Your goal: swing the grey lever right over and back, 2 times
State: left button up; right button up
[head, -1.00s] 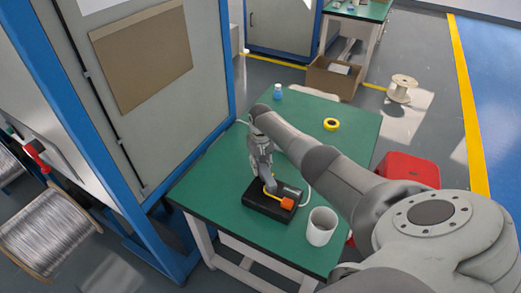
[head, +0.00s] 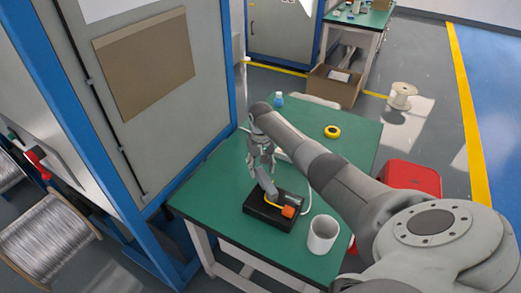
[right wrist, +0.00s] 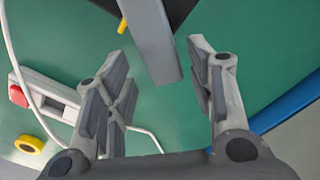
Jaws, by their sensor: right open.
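The grey lever (head: 266,183) stands up from a black box (head: 264,214) on the green table and tilts to the left and away. An orange part (head: 288,212) and a yellow cable are at the box. My right gripper (head: 262,163) is open, pointing down just above the lever's upper end. In the right wrist view the lever (right wrist: 155,45) comes in from the top, its end between the spread fingertips (right wrist: 158,60), with gaps on both sides. My left gripper is not in view.
A white cup (head: 323,234) stands right of the box. A yellow tape roll (head: 332,131) and a blue bottle (head: 278,99) are farther back. A red button (right wrist: 18,97) on a pale housing shows in the right wrist view. A blue-framed cabinet (head: 231,80) borders the table's left.

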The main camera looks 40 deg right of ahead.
notch_tip(320, 180, up, 9)
jog(key=shift+f, duration=0.15)
jog(key=shift+w, duration=0.1)
jog(key=shift+c, duration=0.2)
